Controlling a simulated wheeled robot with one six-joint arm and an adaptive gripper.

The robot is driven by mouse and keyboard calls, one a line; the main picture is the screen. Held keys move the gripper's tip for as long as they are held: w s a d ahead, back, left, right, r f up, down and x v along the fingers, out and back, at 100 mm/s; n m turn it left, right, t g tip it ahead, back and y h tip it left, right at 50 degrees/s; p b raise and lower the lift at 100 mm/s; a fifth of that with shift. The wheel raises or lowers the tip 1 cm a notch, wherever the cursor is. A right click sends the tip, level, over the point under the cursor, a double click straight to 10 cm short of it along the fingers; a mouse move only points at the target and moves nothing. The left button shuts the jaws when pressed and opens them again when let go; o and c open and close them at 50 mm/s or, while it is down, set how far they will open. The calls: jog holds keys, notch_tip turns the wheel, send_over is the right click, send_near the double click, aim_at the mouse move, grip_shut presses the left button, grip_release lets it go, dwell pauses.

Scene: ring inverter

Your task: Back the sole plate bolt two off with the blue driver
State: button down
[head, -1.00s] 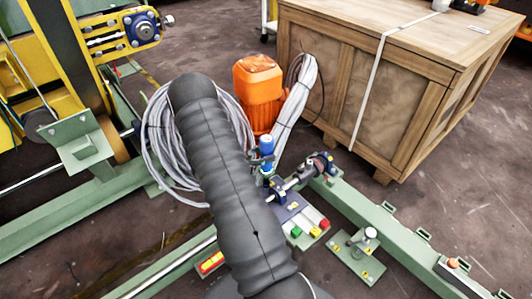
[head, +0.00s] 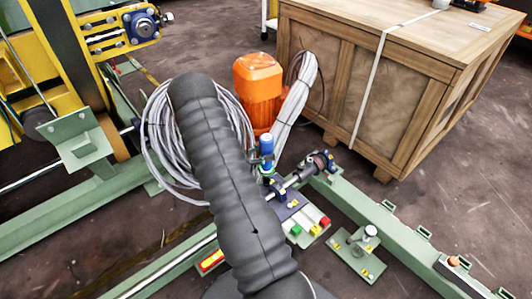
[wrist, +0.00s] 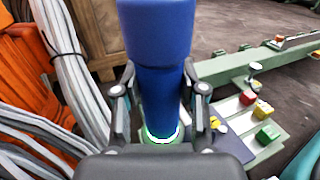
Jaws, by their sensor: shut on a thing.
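The blue driver (wrist: 157,75) stands large in the middle of the wrist view, between the two fingers of my gripper (wrist: 160,95). The fingers are closed against its sides. A pale green and white ring (wrist: 162,137) shows at the driver's lower end. In the head view the blue driver (head: 266,146) stands roughly upright just right of my dark ribbed arm, which hides most of the gripper. Sole plate bolt two cannot be made out; the driver, gripper and arm cover the area under the driver.
An orange motor (head: 258,90) and coiled grey cables (head: 158,150) stand close behind. A plate with coloured blocks (head: 298,228) lies right of the driver, beside a green frame rail (head: 375,222). A wooden crate (head: 400,100) fills the back right.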

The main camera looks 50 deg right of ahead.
aim_at(265, 145)
jog(key=shift+f+b, duration=0.4)
jog(key=shift+f, duration=0.25)
dwell(1.5)
jog(key=shift+r, duration=0.1)
dwell(0.4)
jog(key=shift+r+p, duration=1.6)
jog(key=shift+r, duration=1)
